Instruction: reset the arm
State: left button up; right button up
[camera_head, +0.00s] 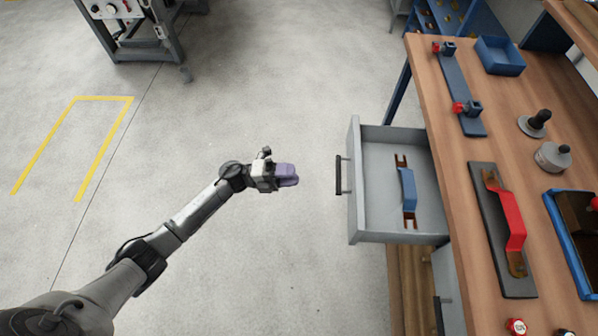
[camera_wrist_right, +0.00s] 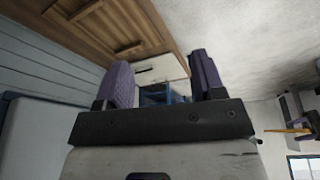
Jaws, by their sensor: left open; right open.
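My left arm reaches in from the lower left in the head view. Its gripper (camera_head: 287,175), with purple finger pads, hangs over the bare floor, to the left of the open drawer's black handle and apart from it. It looks empty. My right gripper (camera_wrist_right: 165,85) shows only in the right wrist view. Its two purple-padded fingers stand apart with nothing between them.
A grey drawer (camera_head: 354,210) stands pulled out from the wooden workbench (camera_head: 468,145), with a blue-handled part (camera_head: 407,190) inside. On the bench are a red-handled plate (camera_head: 487,230), a blue tray (camera_head: 500,56) and a blue clamp bar (camera_head: 460,90). Open floor (camera_head: 270,90) lies left.

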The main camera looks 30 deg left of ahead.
pick_arm(q)
jog(key=shift+a, duration=0.1)
dwell(0.6)
jog(key=w+a+r+n+t+y, duration=0.1)
jog(key=w+a+n+t+y, duration=0.4)
jog(key=n+y, duration=0.5)
jog(key=w+a+r+n+t+y, duration=0.1)
jog(key=w+a+n+t+y, duration=0.35)
jog(key=a+n+y, duration=0.4)
jog(key=s+d+r+n+g+p, duration=0.45)
jog(key=s+p, duration=0.25)
jog(key=s, duration=0.6)
jog(key=s+d+r+n+g+p, duration=0.3)
jog(key=s+d+g+p, duration=0.25)
jog(key=s, duration=0.75)
jog(key=s+d+r+n+g+p, duration=0.4)
jog(key=s+p, duration=0.3)
jog(key=s, duration=0.7)
notch_tip(320, 180, up, 37)
jog(key=p, duration=3.6)
jog(key=shift+w+d+m+p, duration=0.35)
jog(key=shift+w+m, duration=0.05)
jog(key=shift+w, duration=0.05)
